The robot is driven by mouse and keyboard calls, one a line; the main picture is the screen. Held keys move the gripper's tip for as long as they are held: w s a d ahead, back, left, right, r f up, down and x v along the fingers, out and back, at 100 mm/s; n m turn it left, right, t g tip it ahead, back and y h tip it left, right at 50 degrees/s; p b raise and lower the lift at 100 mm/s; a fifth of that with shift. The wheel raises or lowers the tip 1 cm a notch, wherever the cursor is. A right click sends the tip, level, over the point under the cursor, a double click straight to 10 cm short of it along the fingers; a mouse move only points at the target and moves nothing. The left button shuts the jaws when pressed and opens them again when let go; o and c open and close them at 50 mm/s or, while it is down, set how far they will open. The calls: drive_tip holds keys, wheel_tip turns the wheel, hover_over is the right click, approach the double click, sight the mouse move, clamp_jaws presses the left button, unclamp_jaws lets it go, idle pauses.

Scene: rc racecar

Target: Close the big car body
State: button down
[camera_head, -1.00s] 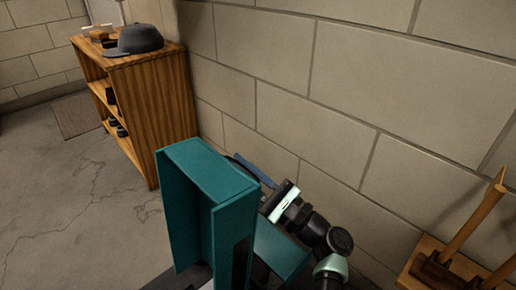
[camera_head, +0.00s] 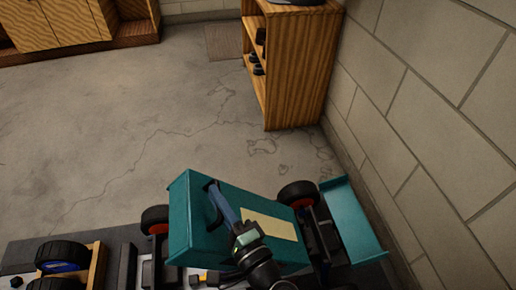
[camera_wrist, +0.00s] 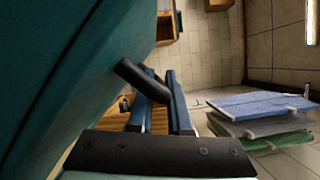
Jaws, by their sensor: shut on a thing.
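The big car body (camera_head: 190,225) is a teal shell with a cream patch on top, in the lower middle of the head view. It looks raised and tilted over the car's dark chassis (camera_head: 120,258). My gripper (camera_head: 218,195) has blue fingers and is shut on a black handle on the teal shell. In the wrist view, the black handle (camera_wrist: 138,76) runs between the fingers of my gripper (camera_wrist: 160,85), with the teal body (camera_wrist: 70,60) filling the left side. Black wheels (camera_head: 297,193) and a teal rear wing (camera_head: 352,220) show beside the shell.
A wooden shelf (camera_head: 300,65) stands behind, against the block wall (camera_head: 440,120) on the right. A wooden cabinet (camera_head: 70,25) is at the far left. The concrete floor (camera_head: 110,115) between is open. A stack of flat coloured items (camera_wrist: 262,118) shows at the wrist view's right.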

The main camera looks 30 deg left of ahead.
drive_tip(key=s+a+f+n+h+b, duration=0.1)
drive_tip(key=s+a+f+n+b, duration=0.1)
drive_tip(key=f+b, duration=0.3)
drive_tip(key=s+a+f+n+h+b, duration=0.1)
drive_tip(key=s+a+f+n+b, duration=0.2)
drive_tip(key=f, duration=0.9)
drive_tip(key=s+a+f+n+h+b, duration=0.1)
drive_tip(key=s+a+f+n+b, duration=0.2)
drive_tip(key=f+b, duration=0.5)
drive_tip(key=shift+s+a+f+g+b, duration=0.2)
drive_tip(key=shift+s+a+g+b, duration=0.1)
drive_tip(key=shift+s+a, duration=0.5)
drive_tip(key=shift+f, duration=0.15)
drive_tip(key=c, duration=0.8)
unclamp_jaws()
drive_tip(key=shift+c, duration=0.2)
drive_tip(key=shift+s, duration=0.1)
drive_tip(key=p+v, duration=0.4)
drive_tip(key=v, duration=0.9)
drive_tip(key=shift+r+p, duration=0.3)
drive_tip(key=shift+r, duration=0.05)
